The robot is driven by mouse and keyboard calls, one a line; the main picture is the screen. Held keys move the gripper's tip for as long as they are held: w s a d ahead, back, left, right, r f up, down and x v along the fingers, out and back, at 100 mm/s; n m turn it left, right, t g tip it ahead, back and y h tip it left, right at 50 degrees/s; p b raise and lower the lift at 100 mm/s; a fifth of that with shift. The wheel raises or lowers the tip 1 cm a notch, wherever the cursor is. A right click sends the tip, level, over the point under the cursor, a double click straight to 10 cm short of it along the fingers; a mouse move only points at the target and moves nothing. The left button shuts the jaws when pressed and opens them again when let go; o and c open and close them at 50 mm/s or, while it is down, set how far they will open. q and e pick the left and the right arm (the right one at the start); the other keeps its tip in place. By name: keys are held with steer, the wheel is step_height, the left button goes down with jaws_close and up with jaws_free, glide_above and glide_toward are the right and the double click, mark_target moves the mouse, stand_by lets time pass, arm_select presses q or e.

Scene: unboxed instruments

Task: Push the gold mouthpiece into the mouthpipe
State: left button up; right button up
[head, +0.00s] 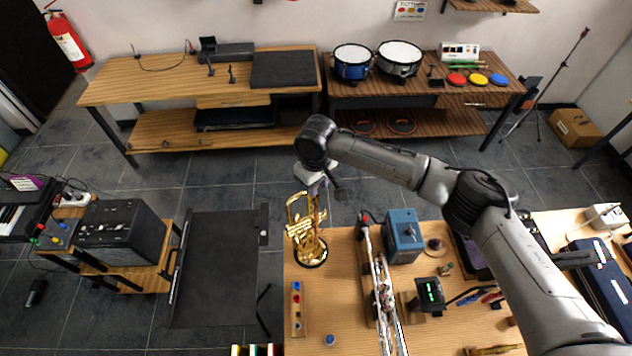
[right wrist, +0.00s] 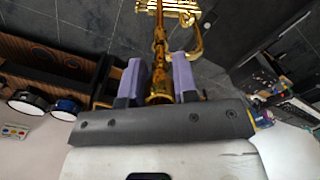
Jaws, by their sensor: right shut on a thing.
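The gold trumpet (head: 303,232) stands bell-down near the left edge of the wooden table, its tubes pointing up; it also shows at the top of the right wrist view (right wrist: 178,8). My right gripper (head: 318,187) is above the trumpet, at the top of its tubing. In the right wrist view its two purple fingers (right wrist: 158,70) are closed on the gold mouthpiece (right wrist: 158,92), which is in line with the mouthpipe (right wrist: 159,35). I cannot tell how deep the mouthpiece sits, as the fingers hide part of the joint. My left gripper is not in view.
On the table (head: 345,290) right of the trumpet are a long silver instrument (head: 381,290), a blue box (head: 403,237) and a small device with a green display (head: 430,292). A board with coloured parts (head: 297,308) lies in front.

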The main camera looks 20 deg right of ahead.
steer(key=shift+f, duration=0.3)
steer(key=shift+f, duration=0.35)
steer(key=o, duration=1)
step_height(320, 180, up, 12)
steer(key=b, duration=0.3)
steer(key=shift+r+b, duration=0.3)
steer(key=shift+r, duration=0.6)
